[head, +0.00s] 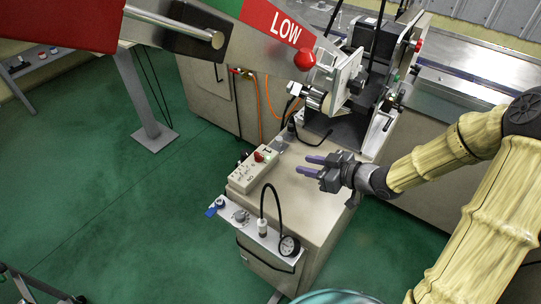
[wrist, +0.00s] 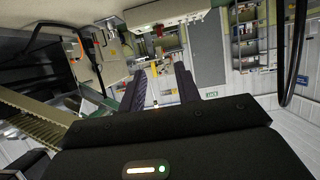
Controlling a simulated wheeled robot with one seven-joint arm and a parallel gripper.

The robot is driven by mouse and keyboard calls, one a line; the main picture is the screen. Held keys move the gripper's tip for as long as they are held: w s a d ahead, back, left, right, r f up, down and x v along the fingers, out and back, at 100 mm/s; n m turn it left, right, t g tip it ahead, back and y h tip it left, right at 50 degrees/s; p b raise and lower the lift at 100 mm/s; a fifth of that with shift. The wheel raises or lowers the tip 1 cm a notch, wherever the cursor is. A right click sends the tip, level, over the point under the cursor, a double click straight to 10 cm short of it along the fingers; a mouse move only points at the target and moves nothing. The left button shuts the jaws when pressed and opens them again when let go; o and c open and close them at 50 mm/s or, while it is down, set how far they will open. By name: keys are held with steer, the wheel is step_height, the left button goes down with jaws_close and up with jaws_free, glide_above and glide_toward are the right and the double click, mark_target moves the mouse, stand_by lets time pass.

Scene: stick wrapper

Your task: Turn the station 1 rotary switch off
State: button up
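A beige control box (head: 251,171) stands on the left part of the machine's table top. A red knob (head: 259,156) sits on its far end, with several small switches beside it. The labels are too small to read, so I cannot tell which control is station 1 or how it is set. My gripper (head: 305,165) is to the right of the box, above the table top, apart from it and empty. Its two purple fingers point left toward the box with a gap between them. The dark fingers also show spread in the wrist view (wrist: 162,88).
A bracket below the box carries a blue knob, a dark knob (head: 240,216), a looped black hose (head: 264,195) and a round gauge (head: 289,245). Machine parts with a red ball handle (head: 304,59) stand behind. A large slanted panel marked LOW (head: 285,28) hangs at the top.

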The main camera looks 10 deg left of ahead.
mark_target(261, 155)
steer(key=b+x, duration=0.1)
steer(key=x, duration=1.6)
steer(key=shift+w+a+f+b, duration=0.1)
steer(key=shift+f+b, duration=0.15)
steer(key=shift+b, duration=0.15)
steer(key=shift+c, duration=0.4)
jaws_close()
